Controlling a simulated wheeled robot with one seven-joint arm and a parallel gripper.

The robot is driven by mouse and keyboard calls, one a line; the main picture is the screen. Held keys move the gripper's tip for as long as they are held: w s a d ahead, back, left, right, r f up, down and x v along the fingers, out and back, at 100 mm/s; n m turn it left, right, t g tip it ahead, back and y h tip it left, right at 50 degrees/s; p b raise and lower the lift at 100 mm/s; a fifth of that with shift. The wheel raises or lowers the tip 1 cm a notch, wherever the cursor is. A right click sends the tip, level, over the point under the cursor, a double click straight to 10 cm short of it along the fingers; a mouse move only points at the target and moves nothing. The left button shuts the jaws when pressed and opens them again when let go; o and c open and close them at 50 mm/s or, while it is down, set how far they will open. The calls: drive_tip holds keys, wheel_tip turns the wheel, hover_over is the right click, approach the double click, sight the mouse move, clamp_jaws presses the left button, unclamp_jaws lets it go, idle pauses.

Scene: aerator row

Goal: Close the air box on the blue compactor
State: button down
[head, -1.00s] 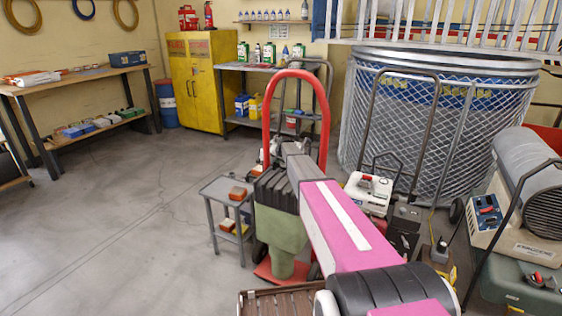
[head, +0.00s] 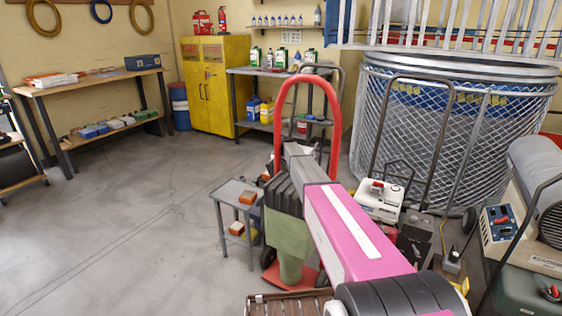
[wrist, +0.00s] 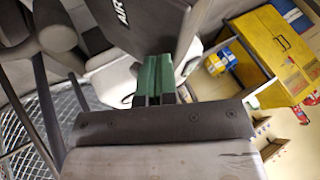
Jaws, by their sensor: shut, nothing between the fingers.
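In the wrist view a grey panel lettered "AIR" (wrist: 145,25) is close in front of my gripper (wrist: 153,80). My gripper's green fingers are shut together with nothing between them, at the panel's lower edge. I cannot tell whether they touch it, or how far the air box is open. No blue body of the compactor can be made out. In the head view my pink arm reaches forward to a dark ribbed block above an olive-green part (head: 288,240), by a red hoop handle (head: 310,85). My fingertips cannot be made out there.
A small grey trolley (head: 238,190) stands left of the arm. A white-and-red machine (head: 378,202), a wire-mesh basket (head: 500,150) and a beige machine (head: 505,240) crowd the right. A yellow cabinet (head: 215,85) is at the back. The floor at left is clear.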

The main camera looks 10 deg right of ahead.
drive_tip(key=shift+s+d+r, duration=0.3)
drive_tip(key=shift+s+d, duration=0.1)
drive_tip(key=s+r, duration=0.5)
drive_tip(key=r, duration=0.5)
drive_tip(key=w+d+f+m+g+y, duration=0.1)
drive_tip(key=w+d+f+g+y, duration=0.15)
drive_tip(key=w+d+y, duration=0.2)
drive_tip(key=x, duration=0.9)
drive_tip(key=shift+d+f, duration=0.2)
drive_tip(key=shift+f, duration=0.35)
drive_tip(key=shift+s, duration=0.1)
drive_tip(key=shift+a, duration=0.1)
